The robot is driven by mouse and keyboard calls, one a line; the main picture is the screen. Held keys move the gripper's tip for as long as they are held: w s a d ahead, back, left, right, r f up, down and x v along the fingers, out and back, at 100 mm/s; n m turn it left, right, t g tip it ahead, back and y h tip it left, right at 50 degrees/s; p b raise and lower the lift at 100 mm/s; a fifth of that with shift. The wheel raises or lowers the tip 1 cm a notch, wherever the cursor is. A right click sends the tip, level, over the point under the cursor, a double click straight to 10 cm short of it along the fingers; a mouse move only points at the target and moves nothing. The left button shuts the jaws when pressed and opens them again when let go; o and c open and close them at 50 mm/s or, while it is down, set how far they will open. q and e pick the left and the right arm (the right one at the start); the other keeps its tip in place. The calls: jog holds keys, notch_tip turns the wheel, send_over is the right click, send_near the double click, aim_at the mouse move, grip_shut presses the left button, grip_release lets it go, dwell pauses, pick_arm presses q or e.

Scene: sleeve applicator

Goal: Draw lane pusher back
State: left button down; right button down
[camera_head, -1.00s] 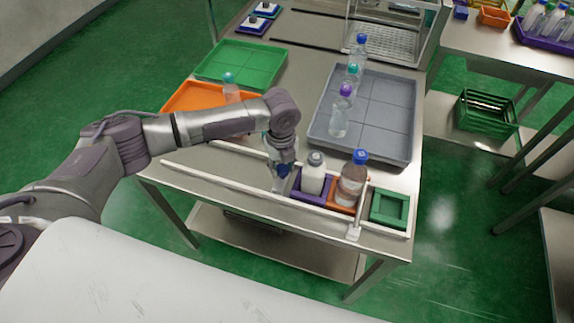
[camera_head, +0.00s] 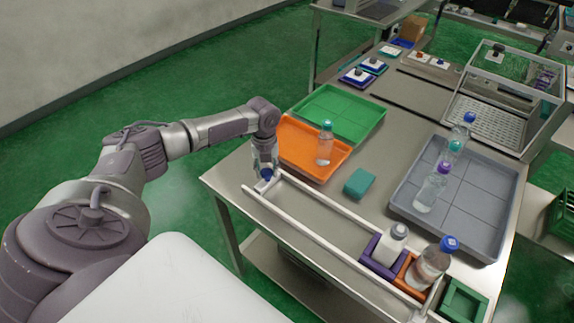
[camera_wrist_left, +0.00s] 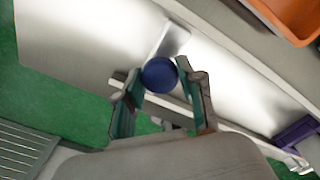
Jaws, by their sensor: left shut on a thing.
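The lane pusher's round blue knob (camera_wrist_left: 159,74) sits between the fingers of my left gripper (camera_wrist_left: 162,100) in the left wrist view, with a pale metal plate (camera_wrist_left: 172,40) beside it. In the head view my left gripper (camera_head: 265,165) is shut on the blue knob (camera_head: 266,174) at the left end of the lane. The lane (camera_head: 318,232) has two pale rails. A purple holder (camera_head: 372,262) with a white bottle (camera_head: 391,243) stands at its other end, well apart from the pusher. My right gripper is not in view.
An orange holder (camera_head: 402,272) with a brownish bottle (camera_head: 432,265) and an empty green holder (camera_head: 463,303) follow the purple one. Behind the lane are an orange tray (camera_head: 298,162), a teal block (camera_head: 359,183) and a grey tray (camera_head: 475,225) with several bottles. The lane's middle is clear.

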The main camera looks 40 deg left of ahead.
pick_arm(q)
jog(key=shift+a, duration=1.05)
jog(key=shift+a+r, duration=0.1)
jog(key=shift+a, duration=0.2)
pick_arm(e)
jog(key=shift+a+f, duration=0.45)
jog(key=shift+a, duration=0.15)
pick_arm(q)
jog(key=c, duration=1)
grip_release()
jog(key=shift+a, duration=0.1)
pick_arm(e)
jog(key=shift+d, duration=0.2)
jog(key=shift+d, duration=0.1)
pick_arm(q)
notch_tip(320, 180, up, 12)
